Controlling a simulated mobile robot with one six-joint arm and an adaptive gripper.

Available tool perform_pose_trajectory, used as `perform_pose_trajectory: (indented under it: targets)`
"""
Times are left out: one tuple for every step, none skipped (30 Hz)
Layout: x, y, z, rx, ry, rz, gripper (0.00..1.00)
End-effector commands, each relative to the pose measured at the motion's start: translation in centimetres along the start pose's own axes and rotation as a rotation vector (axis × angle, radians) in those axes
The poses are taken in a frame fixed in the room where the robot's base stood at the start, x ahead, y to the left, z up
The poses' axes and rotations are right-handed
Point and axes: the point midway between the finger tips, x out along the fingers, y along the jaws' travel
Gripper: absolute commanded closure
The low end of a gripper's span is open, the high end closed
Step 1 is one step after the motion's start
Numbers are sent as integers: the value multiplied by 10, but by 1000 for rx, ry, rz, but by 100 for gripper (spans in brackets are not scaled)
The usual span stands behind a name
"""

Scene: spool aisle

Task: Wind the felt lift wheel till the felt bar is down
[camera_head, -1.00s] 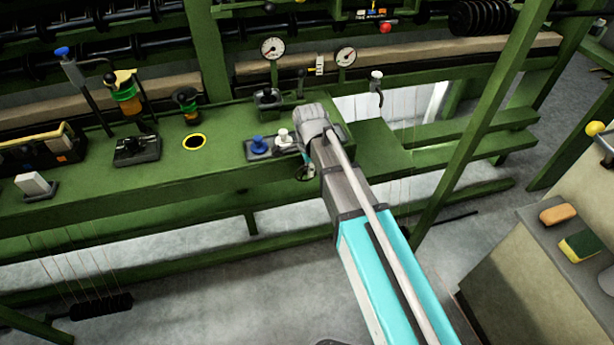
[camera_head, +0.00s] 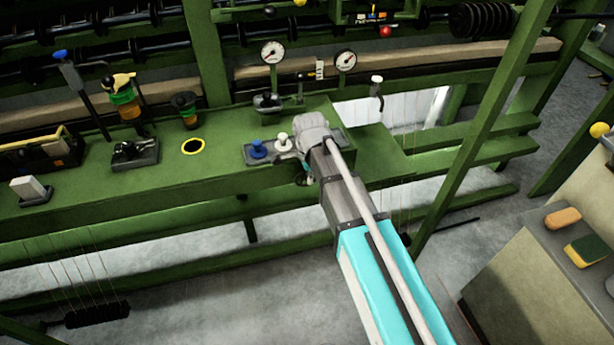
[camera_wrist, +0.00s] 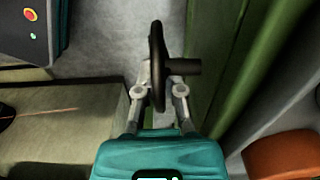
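A dark handwheel (camera_wrist: 157,62) shows nearly edge-on in the wrist view, with a short dark stub sticking out to its right. It is likely the felt lift wheel. My gripper (camera_wrist: 160,82) has one finger on each side of its rim; whether they press on it is hidden. In the head view my gripper (camera_head: 312,131) is at the front edge of the green bench, and only a small part of a wheel (camera_head: 302,178) shows below it. A long tan bar (camera_head: 440,65) runs along the back of the machine; I cannot tell whether it is the felt bar.
The green bench (camera_head: 230,185) carries a blue knob (camera_head: 258,149), a white knob (camera_head: 283,141) and several levers left of my arm. Two dial gauges (camera_head: 273,52) stand behind. A grey-topped cabinet (camera_head: 555,243) with an orange block and a sponge is at the right. Floor is clear in front.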

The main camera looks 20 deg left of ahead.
Motion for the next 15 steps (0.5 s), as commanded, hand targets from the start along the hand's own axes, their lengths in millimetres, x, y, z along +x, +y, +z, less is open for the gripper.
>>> perform_pose_trajectory:
  targets:
    - [0, 2, 0, 0, 0, 4, 100]
    - [0, 2, 0, 0, 0, 4, 100]
    - [0, 2, 0, 0, 0, 5, 100]
    - [0, 2, 0, 0, 1, 5, 100]
    - [0, 3, 0, 0, 3, 5, 100]
    - [0, 3, 0, -1, 8, 6, 100]
    - [0, 3, 1, -1, 13, 6, 100]
    - [0, 3, 1, -2, 20, 7, 100]
    - [0, 3, 1, -2, 34, 8, 100]
    - [0, 3, 1, -3, 46, 8, 100]
    - [0, 4, 2, -2, 60, 9, 100]
    - [0, 4, 2, -2, 81, 9, 100]
    - [0, 4, 2, -2, 99, 9, 100]
    - [0, 4, 2, -2, 117, 10, 100]
    - [0, 4, 2, -3, 143, 10, 100]
